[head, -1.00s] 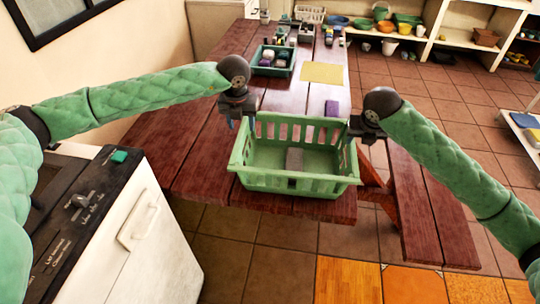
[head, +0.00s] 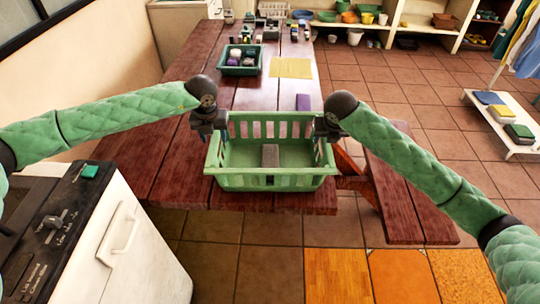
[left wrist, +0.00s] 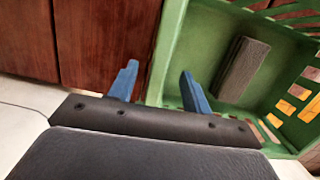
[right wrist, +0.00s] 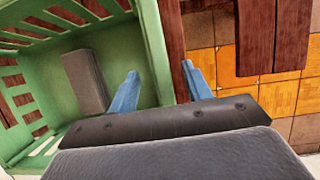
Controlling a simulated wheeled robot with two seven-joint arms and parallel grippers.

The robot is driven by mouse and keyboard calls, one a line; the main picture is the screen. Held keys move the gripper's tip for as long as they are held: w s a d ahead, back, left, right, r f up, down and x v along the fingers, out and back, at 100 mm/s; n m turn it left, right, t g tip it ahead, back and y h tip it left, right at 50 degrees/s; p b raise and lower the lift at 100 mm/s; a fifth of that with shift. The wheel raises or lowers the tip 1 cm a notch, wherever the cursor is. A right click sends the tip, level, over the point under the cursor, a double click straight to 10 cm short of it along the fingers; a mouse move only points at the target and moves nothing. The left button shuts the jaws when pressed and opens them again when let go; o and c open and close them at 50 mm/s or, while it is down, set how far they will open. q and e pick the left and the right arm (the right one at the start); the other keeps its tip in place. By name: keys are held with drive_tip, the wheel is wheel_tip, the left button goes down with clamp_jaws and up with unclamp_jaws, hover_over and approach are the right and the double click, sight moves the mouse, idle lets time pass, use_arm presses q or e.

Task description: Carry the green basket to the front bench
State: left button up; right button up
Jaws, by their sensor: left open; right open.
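The green basket (head: 270,182) stands upright on the near end of the wooden table, with a grey block (head: 270,155) inside. My left gripper (head: 214,143) is open at its left side. In the left wrist view its blue fingers (left wrist: 158,85) stand on either side of the basket's wall (left wrist: 166,45). My right gripper (head: 322,146) is open at the right side. In the right wrist view its fingers (right wrist: 160,88) likewise straddle the wall (right wrist: 154,50). A wooden bench (head: 398,200) runs along the table's right side; I cannot tell if it is the front bench.
The table (head: 180,165) also holds a smaller green bin (head: 240,71), a yellow sheet (head: 290,67) and a purple block (head: 303,102). A white appliance (head: 140,250) stands at the near left. The tiled floor right of the bench is open up to a low white rack (head: 495,118).

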use_arm(q)
drive_tip(key=shift+w+f, duration=0.15)
drive_tip(key=shift+f, duration=0.85)
use_arm(e)
drive_tip(key=shift+x, duration=0.95)
use_arm(q)
drive_tip(key=shift+c, duration=0.4)
use_arm(e)
drive_tip(key=shift+c, duration=0.4)
use_arm(q)
clamp_jaws()
use_arm(e)
clamp_jaws()
